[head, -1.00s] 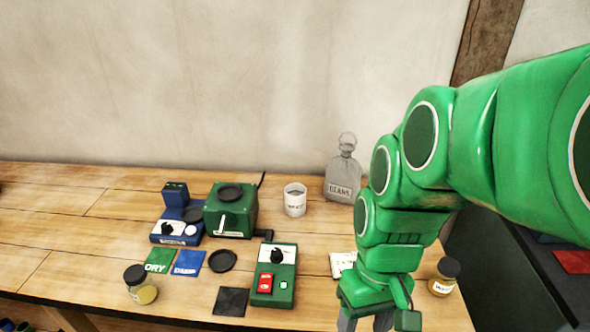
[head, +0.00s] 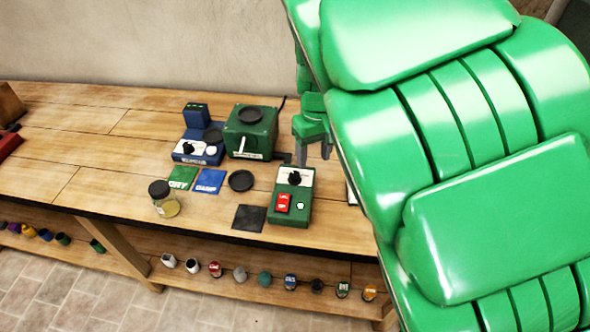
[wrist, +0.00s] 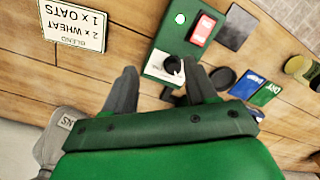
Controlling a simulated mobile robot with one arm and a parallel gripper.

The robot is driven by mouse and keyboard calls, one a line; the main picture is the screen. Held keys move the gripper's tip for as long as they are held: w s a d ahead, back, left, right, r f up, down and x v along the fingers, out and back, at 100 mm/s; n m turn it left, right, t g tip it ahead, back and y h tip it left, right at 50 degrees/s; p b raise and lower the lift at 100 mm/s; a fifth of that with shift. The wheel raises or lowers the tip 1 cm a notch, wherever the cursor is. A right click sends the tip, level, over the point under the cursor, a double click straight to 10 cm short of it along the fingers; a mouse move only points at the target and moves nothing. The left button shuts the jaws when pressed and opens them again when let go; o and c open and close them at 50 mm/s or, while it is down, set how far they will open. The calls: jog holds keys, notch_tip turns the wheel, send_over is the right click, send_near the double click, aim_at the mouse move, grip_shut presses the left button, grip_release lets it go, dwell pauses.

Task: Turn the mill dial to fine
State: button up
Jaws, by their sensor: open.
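The black dial knob (head: 295,178) sits on a pale scale plate on the green control box (head: 290,212), which also has a red switch and a small lit button. In the wrist view, the knob (wrist: 172,64) with its white pointer shows between and beyond my fingers; the scale words are too small to read. My gripper (wrist: 163,80) is open and empty, apart from the knob. In the head view my gripper (head: 318,150) is behind and right of the box, partly hidden by my arm. The green mill (head: 251,130) with its black top stands behind the box.
A blue device (head: 198,150) with its own knob stands left of the mill. Green and blue cards, a black dish (head: 241,181), a dark mat (head: 249,218) and a jar (head: 163,200) lie nearby. A blend card (wrist: 73,25) shows in the wrist view.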

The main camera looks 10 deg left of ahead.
jog(key=n, duration=0.1)
send_over(295, 174)
notch_tip(295, 174, down, 3)
jog(key=shift+w+r, duration=0.1)
jog(key=shift+f, duration=3.9)
jog(key=c, duration=1.1)
jog(key=shift+o, duration=0.2)
